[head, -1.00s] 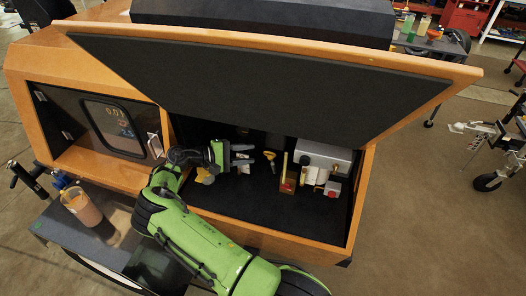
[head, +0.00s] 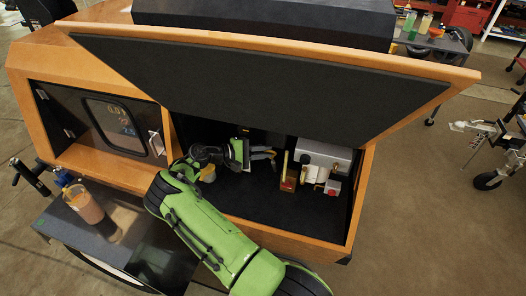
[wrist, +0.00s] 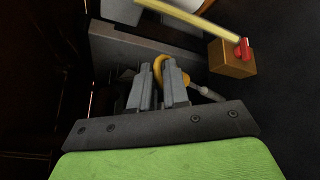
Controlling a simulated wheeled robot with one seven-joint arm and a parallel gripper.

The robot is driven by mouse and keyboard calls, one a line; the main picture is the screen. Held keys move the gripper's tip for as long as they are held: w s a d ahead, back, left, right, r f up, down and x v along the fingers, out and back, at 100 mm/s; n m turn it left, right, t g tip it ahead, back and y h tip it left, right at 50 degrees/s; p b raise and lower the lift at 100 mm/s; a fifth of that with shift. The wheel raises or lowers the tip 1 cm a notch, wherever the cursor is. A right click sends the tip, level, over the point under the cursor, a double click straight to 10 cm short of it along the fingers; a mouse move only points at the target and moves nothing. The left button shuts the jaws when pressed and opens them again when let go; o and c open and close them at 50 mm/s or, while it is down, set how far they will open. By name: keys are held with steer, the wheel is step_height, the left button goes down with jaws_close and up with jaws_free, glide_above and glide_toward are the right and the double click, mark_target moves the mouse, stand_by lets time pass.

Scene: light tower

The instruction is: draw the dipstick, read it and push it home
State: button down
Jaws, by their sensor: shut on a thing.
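The dipstick (wrist: 158,70) shows in the wrist view as a yellow ring handle between the fingertips of my gripper (wrist: 160,72). My gripper is shut on this ring. A grey rod end shows to the right of the fingers, and I cannot tell if it belongs to the dipstick. In the head view my gripper (head: 268,154) reaches from the left into the open orange compartment, and its fingers hide the ring. How far the dipstick sits in its tube is hidden.
A wooden block (head: 289,183) with a red part and a yellow upright bar stands just right of my gripper. A grey metal box (head: 322,153) is behind it. The raised black lid (head: 270,90) hangs above. The dark compartment floor (head: 250,200) in front is clear.

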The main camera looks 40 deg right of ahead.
steer(key=shift+r, duration=0.15)
steer(key=r, duration=0.1)
steer(key=r+p, duration=0.1)
steer(key=a+r, duration=0.1)
steer(key=shift+s+a, duration=0.1)
steer(key=shift+s, duration=0.2)
steer(key=c, duration=1.2)
jaws_free()
steer(key=shift+f, duration=0.1)
steer(key=b+v, duration=0.1)
steer(key=v, duration=1.4)
steer(key=shift+w+a, duration=0.2)
steer(key=shift+a, duration=0.15)
